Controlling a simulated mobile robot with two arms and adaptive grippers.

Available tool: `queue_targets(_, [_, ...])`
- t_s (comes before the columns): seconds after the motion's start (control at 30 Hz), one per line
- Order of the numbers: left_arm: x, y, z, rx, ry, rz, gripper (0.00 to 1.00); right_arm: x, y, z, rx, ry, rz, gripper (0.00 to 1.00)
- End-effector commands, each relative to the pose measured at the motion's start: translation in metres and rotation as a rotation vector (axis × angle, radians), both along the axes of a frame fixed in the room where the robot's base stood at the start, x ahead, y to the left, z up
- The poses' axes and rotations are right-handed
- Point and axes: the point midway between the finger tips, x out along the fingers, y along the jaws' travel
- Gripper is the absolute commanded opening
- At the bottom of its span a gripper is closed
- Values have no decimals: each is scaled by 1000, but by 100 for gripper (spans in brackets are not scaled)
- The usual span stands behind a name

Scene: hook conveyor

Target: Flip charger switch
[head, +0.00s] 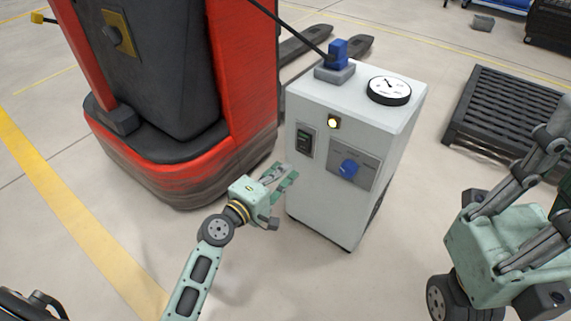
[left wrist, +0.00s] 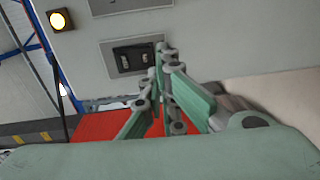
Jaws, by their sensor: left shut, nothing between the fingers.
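The charger (head: 330,205) is a pale grey cabinet in the middle of the head view. Its front carries a dark switch (head: 304,141) on a small plate at the left and a blue knob (head: 348,168) on a grey panel. A yellow lamp (head: 334,122) glows above them. My left gripper (head: 287,176) is shut and empty, below and left of the switch. In the left wrist view its fingertips (left wrist: 162,52) appear just beside the switch (left wrist: 133,57); whether they touch cannot be told. My right gripper (head: 552,190) is at the right edge, its fingertips partly cut off.
A red and black forklift (head: 165,100) stands close to the charger's left. A round gauge (head: 389,90) and a blue plug (head: 338,54) with a cable sit on top of the charger. A black pallet (head: 500,110) lies to the right. The floor in front is clear.

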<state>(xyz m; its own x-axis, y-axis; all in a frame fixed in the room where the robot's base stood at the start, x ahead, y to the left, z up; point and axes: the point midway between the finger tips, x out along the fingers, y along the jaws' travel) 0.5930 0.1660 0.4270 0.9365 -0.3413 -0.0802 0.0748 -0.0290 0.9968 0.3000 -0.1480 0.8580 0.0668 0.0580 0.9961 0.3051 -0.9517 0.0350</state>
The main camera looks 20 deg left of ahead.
Motion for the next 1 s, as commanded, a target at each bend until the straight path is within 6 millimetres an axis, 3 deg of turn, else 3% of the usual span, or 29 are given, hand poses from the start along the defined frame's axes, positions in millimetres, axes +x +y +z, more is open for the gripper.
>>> queue_targets(0.43, [-63, 23, -12, 1, 1, -1, 0, 4, 0, -8, -6, 15, -4, 0])
queue_targets(1.0, [-69, 25, -11, 0, 0, 0, 0, 1, 0, 1, -7, -15, -5, 0])
